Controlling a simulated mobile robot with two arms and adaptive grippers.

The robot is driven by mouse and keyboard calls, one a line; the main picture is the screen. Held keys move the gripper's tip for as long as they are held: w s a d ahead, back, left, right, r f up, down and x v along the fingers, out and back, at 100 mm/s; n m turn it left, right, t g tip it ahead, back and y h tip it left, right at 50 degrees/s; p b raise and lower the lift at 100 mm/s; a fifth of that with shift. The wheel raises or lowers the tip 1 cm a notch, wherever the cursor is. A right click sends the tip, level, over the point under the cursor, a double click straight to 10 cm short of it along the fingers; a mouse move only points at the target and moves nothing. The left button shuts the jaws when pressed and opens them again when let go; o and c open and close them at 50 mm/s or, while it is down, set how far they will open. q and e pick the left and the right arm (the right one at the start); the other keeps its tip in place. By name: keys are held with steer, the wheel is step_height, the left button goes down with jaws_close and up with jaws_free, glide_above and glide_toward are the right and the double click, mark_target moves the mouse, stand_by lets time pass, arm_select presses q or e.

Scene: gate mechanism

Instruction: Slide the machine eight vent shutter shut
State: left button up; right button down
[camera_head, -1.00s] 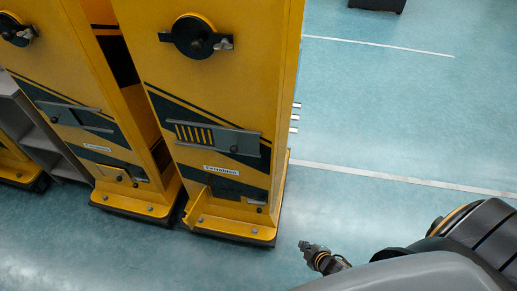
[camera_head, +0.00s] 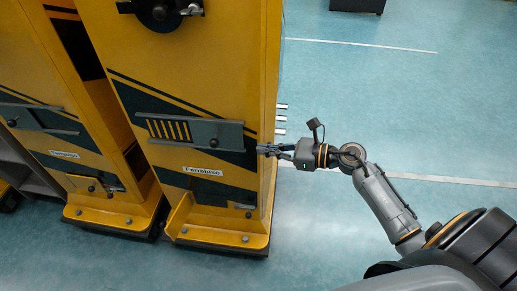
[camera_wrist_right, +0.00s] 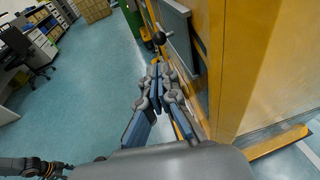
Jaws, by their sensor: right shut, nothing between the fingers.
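The vent shutter is a grey sliding plate (camera_head: 218,134) with a dark round knob on a rail, on the front of the nearer yellow machine (camera_head: 190,65). The plate covers the right part of the rail; several vent slots (camera_head: 168,130) show uncovered to its left. In the right wrist view the plate (camera_wrist_right: 177,35) and its knob (camera_wrist_right: 160,38) lie beyond the fingertips. My right gripper (camera_head: 264,149) is shut and empty, at the machine's right edge, right of the knob and apart from it. Part of my left arm and its gripper (camera_wrist_right: 55,168) shows small at lower left in the wrist view.
A second yellow machine (camera_head: 60,180) with a similar plate stands at left. A ledge sticks out at the nearer machine's foot (camera_head: 180,218). Short rods (camera_head: 281,119) stick out of its right side. The floor (camera_head: 380,100) at right is clear.

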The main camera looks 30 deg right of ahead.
mark_target(228, 145)
steer(key=x, duration=1.2)
